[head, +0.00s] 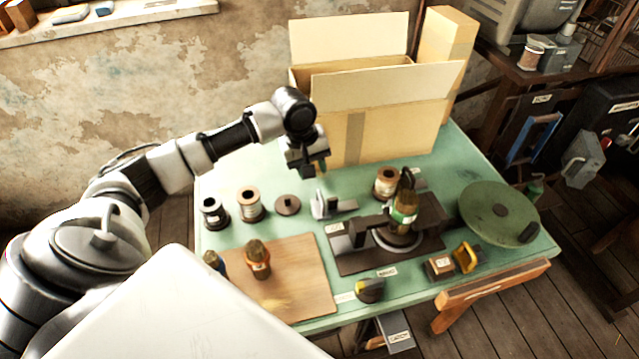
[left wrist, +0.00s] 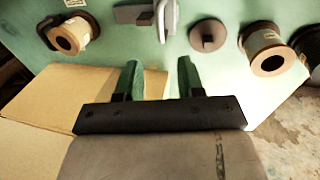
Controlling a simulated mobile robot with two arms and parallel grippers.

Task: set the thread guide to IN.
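A small grey metal fitting with a pale upright piece, which looks like the thread guide (head: 328,206), stands on the green table near its middle. In the left wrist view the same grey fitting (left wrist: 135,13) is at the top edge, partly cut off, with a curved light metal piece at its right end. No IN marking can be read. My left gripper (head: 314,172) is above the table, behind the fitting and in front of the cardboard box. In the left wrist view my left gripper's (left wrist: 160,78) green fingers are apart with nothing between them. My right gripper is not in view.
An open cardboard box (head: 395,125) stands at the back. Spools (head: 249,203) and a dark disc (head: 288,205) are left of the fitting. The press (head: 385,240) with a bottle is at right, beside a green round wheel (head: 498,213). A wooden board (head: 285,275) lies in front.

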